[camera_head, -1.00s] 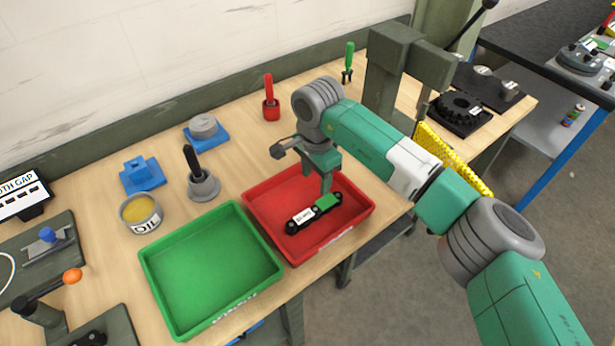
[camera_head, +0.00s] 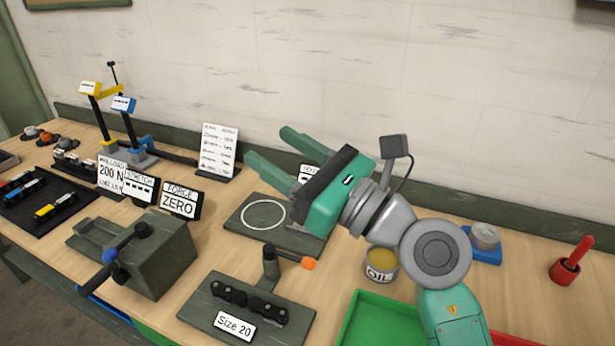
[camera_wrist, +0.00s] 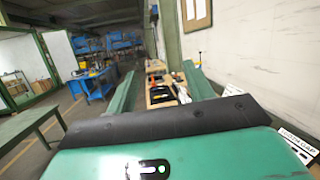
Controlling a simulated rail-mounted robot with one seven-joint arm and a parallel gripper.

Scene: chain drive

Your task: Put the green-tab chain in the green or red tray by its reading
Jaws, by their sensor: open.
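My gripper (camera_head: 268,147) is raised over the back of the bench, its two green fingers spread apart and pointing left. Nothing is between the fingers, which also show apart and empty in the wrist view (camera_wrist: 160,85). The green tray (camera_head: 375,320) is partly in view at the bottom right, below my gripper, and its visible floor is bare. Only a thin edge of the red tray (camera_head: 516,339) shows at the bottom, right of my arm. The green-tab chain is not in view now; in the earlier frame it lay inside the red tray.
A force display (camera_head: 180,200) reads ZERO, beside a stretch display (camera_head: 139,186) and a 200 N sign (camera_head: 110,174). Chains with yellow, blue and red tabs lie on a dark mat (camera_head: 75,212). A Size 20 fixture (camera_head: 250,310), oil tin (camera_head: 381,268) and red-handled tool (camera_head: 568,268) stand nearby.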

